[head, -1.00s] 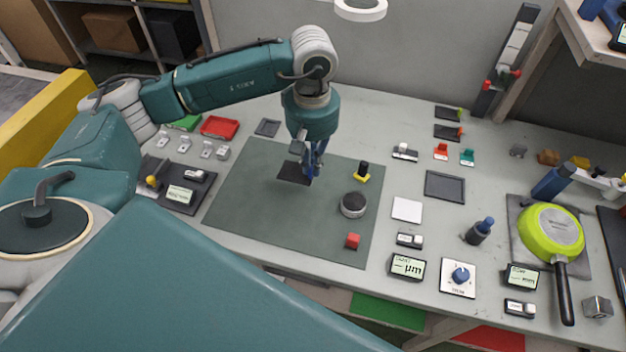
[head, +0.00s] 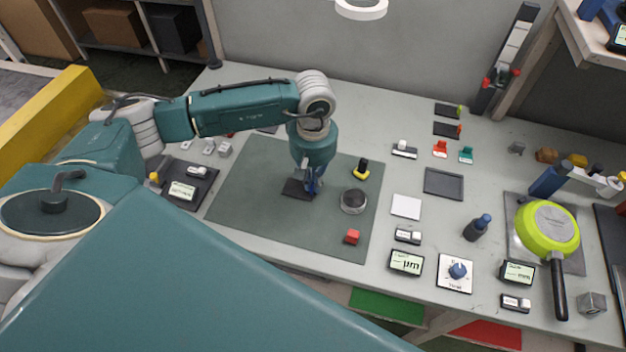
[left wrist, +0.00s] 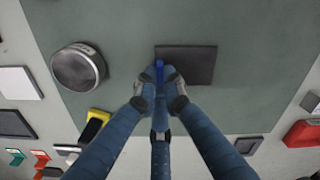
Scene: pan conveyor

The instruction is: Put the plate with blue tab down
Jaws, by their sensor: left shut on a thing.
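The dark plate (head: 297,187) with a blue tab is at the middle of the dark green mat (head: 250,205). In the left wrist view the plate (left wrist: 190,64) lies just beyond the fingertips, and its blue tab (left wrist: 159,70) is between them. My left gripper (head: 314,186) is shut on the blue tab, pointing down. The plate is at or very near the mat; I cannot tell whether it touches. My right gripper is not in view.
A round dark metal piece (head: 353,201) stands right of the plate, with a yellow-and-black item (head: 361,169) behind it. The mat's left part is clear.

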